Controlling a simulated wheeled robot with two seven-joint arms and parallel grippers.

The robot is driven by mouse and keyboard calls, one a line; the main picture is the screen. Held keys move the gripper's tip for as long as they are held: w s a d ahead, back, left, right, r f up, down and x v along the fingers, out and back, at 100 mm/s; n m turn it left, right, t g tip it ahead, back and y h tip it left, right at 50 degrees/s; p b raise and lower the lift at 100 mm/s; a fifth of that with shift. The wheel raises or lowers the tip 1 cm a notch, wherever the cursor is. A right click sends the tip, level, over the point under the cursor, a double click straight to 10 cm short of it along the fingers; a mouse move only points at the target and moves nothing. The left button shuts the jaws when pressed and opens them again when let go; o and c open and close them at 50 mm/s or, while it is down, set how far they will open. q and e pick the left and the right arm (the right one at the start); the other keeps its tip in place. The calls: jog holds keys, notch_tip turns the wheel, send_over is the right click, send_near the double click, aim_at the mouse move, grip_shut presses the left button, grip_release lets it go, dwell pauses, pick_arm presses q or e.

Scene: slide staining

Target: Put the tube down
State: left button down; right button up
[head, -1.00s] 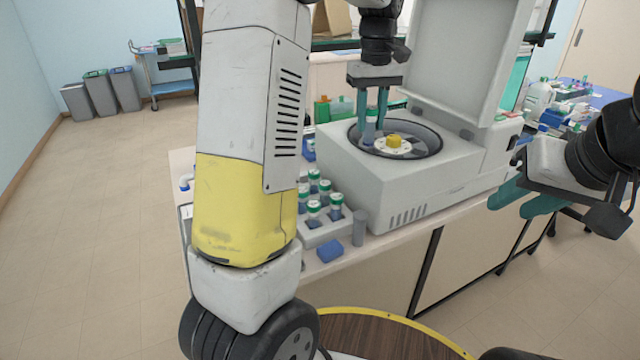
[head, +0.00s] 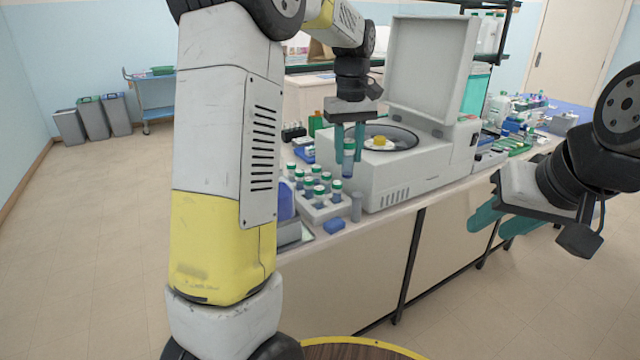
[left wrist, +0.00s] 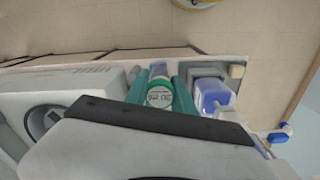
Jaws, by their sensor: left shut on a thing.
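My left gripper (head: 349,150) is shut on a tube (head: 348,164) with a green cap and blue-grey body. It holds the tube upright at the left side of the centrifuge (head: 395,180), behind and above the white tube rack (head: 322,215). The left wrist view shows the tube's labelled green cap (left wrist: 160,94) between the teal fingers. The rack holds several similar green-capped tubes. The centrifuge lid is up, and its rotor with a yellow hub (head: 380,142) is exposed. My right gripper (head: 502,222) is open and empty, in front of the bench.
More bottles and supplies crowd the bench's right end. The floor to the left is clear, with bins (head: 92,118) and a trolley at the back.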

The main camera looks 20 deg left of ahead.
pick_arm(q)
jog(key=s+a+f+m, duration=0.1)
jog(key=f+m, duration=0.1)
jog(key=f, duration=0.6)
jog(key=s+a+f+m, duration=0.1)
jog(key=s+f+m, duration=0.1)
jog(key=f, duration=0.7)
jog(key=s+a+f+m, duration=0.1)
jog(key=s+f, duration=0.1)
jog(key=f, duration=0.6)
jog(key=shift+a+f+m, duration=0.35)
jog(key=shift+m, duration=0.05)
